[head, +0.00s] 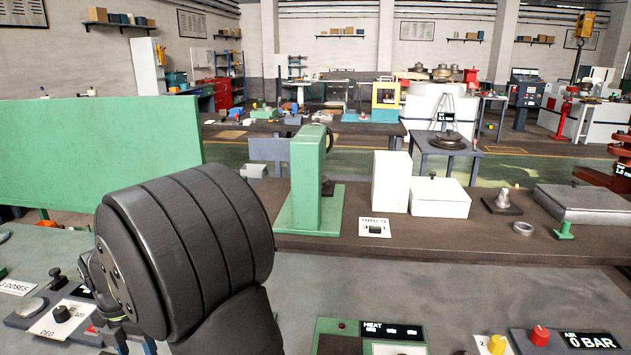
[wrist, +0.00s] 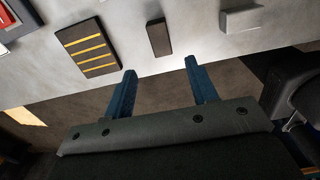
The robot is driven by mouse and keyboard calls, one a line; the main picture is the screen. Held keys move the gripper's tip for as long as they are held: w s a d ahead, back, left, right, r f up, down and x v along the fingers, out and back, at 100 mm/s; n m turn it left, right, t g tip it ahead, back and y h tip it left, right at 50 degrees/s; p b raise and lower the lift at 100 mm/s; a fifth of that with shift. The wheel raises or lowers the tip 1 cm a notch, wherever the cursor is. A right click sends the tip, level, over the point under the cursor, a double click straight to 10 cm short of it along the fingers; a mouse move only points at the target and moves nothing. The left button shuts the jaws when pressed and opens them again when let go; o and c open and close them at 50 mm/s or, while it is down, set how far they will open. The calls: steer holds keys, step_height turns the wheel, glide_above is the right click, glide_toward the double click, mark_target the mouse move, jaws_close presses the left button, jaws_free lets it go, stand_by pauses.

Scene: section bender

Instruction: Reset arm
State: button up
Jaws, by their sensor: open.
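My gripper (wrist: 161,88) shows in the wrist view with its two blue fingers spread apart and nothing between them. It is over the edge of a light grey surface (wrist: 205,45), with a darker floor-like area below. In the head view, my dark grey ribbed arm link fills the lower left, and the gripper fingers cannot be seen there.
A dark block with yellow stripes (wrist: 87,47) and a small dark block (wrist: 158,37) lie near the fingers. In the head view, a green press (head: 311,185) stands on a brown bench (head: 450,233). A green panel (head: 95,150) stands at left. Control panels line the front.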

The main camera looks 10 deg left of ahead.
step_height(320, 180, down, 12)
steer(key=shift+r, duration=0.25)
steer(key=r, duration=0.5)
steer(key=shift+w+d+r, duration=0.1)
steer(key=shift+w+d, duration=0.15)
steer(key=shift+d, duration=0.1)
steer(key=w+d+r+m, duration=0.2)
steer(key=w+d+m, duration=0.25)
steer(key=d, duration=0.55)
steer(key=w+d+r+m, duration=0.35)
steer(key=d+m, duration=0.25)
steer(key=d, duration=0.3)
steer(key=w+d+r+m, duration=0.1)
steer(key=w+d+m, duration=0.45)
steer(key=d, duration=0.45)
steer(key=a+f, duration=0.3)
steer(key=a, duration=0.4)
steer(key=shift+a+f+m, duration=0.2)
steer(key=shift+f+m, duration=0.1)
steer(key=shift+f, duration=0.05)
steer(key=shift+s, duration=0.1)
